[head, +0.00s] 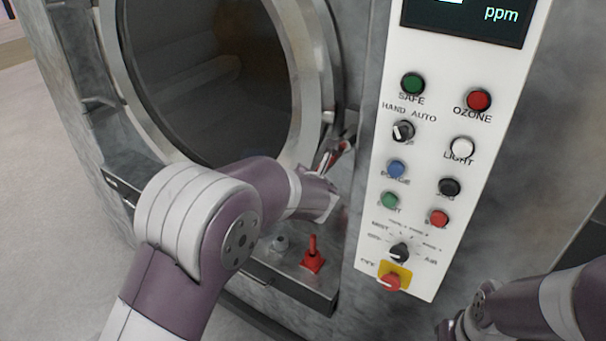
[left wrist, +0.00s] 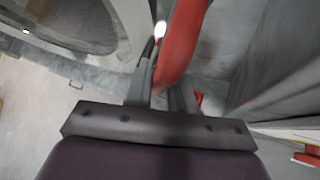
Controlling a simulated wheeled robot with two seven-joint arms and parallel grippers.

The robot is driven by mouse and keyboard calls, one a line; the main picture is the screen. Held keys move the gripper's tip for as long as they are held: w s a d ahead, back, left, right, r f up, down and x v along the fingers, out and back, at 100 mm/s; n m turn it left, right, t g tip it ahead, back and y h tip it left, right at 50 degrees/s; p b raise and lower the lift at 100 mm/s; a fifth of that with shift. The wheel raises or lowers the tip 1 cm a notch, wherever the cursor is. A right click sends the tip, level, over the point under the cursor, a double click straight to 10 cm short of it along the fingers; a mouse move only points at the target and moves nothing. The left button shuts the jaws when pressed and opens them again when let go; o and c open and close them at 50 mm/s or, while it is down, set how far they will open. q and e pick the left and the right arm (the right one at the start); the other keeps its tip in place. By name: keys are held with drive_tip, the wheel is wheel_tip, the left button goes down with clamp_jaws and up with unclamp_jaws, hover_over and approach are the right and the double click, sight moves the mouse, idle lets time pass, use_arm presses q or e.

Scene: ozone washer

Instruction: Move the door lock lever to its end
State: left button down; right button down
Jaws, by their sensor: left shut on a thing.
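The door lock lever is a red bar (head: 343,146) beside the lower right of the round washer door (head: 215,70). My left gripper (head: 332,162) is at this lever, with the arm reaching in front of the door. In the left wrist view the red lever (left wrist: 181,42) rises from between my dark fingers (left wrist: 165,92), which are shut on it. The lever slants up to the right there. Its mounting is mostly hidden by my gripper. My right arm shows at the lower right corner, apart from the machine's lever; its fingers are not visible.
A white control panel (head: 428,150) with several buttons and knobs stands just right of the lever. Open floor (head: 40,200) lies to the left.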

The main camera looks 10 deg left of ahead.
use_arm(q)
drive_tip(key=shift+s+d+f+n+g+h+p, duration=0.25)
drive_tip(key=shift+d+n+g+h+p, duration=0.15)
drive_tip(key=shift+d+h, duration=0.3)
drive_tip(key=shift+s+d+f+n+g+h+p, duration=0.2)
drive_tip(key=shift+s+d+n+g+h+p, duration=0.2)
drive_tip(key=shift+d+h, duration=0.3)
drive_tip(key=shift+s+d+f+n+g+h+p, duration=0.2)
drive_tip(key=shift+d+n+g+h+p, duration=0.1)
drive_tip(key=shift+d+n+h+p, duration=0.35)
drive_tip(key=shift+d, duration=0.1)
drive_tip(key=c, duration=1.1)
unclamp_jaws()
drive_tip(key=shift+d, duration=0.1)
drive_tip(key=p+v, duration=0.3)
drive_tip(key=v, duration=0.9)
drive_tip(key=shift+s+r, duration=0.25)
drive_tip(key=shift+s, duration=0.05)
